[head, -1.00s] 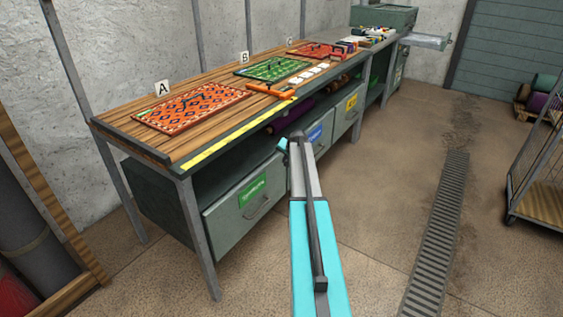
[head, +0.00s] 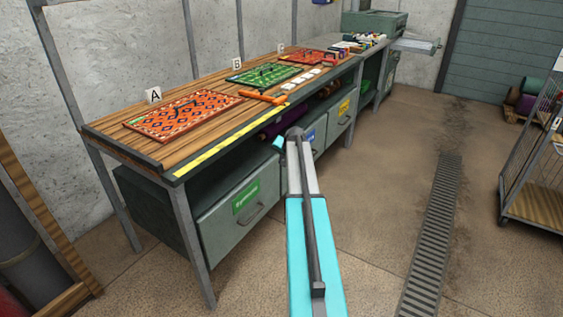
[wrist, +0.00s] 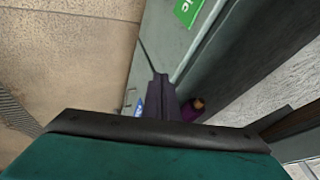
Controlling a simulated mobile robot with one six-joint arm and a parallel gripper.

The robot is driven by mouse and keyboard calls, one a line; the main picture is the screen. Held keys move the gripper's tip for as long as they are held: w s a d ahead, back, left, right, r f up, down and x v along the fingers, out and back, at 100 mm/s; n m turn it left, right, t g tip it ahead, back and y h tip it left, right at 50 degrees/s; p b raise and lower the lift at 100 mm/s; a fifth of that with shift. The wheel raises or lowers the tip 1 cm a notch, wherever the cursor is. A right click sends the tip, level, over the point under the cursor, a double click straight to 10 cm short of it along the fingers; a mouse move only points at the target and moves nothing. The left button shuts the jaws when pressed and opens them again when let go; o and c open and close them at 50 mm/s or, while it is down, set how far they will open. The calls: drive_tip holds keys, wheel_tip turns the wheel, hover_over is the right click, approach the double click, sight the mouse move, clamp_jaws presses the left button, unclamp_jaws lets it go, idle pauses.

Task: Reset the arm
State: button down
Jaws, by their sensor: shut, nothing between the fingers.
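My arm reaches forward in the head view, low beside the front of the workbench (head: 110,148). My gripper is not clear there. In the wrist view my gripper (wrist: 161,84) shows as dark narrow fingers, shut and empty. It points along the grey drawer fronts, with floor at the left. I see no object touching the fingers.
A purple roll (wrist: 193,110) lies on the shelf below. A wire cart (head: 535,205) stands right. Floor around the drain grate (head: 432,235) is clear.

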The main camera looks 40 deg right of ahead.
idle(0.3)
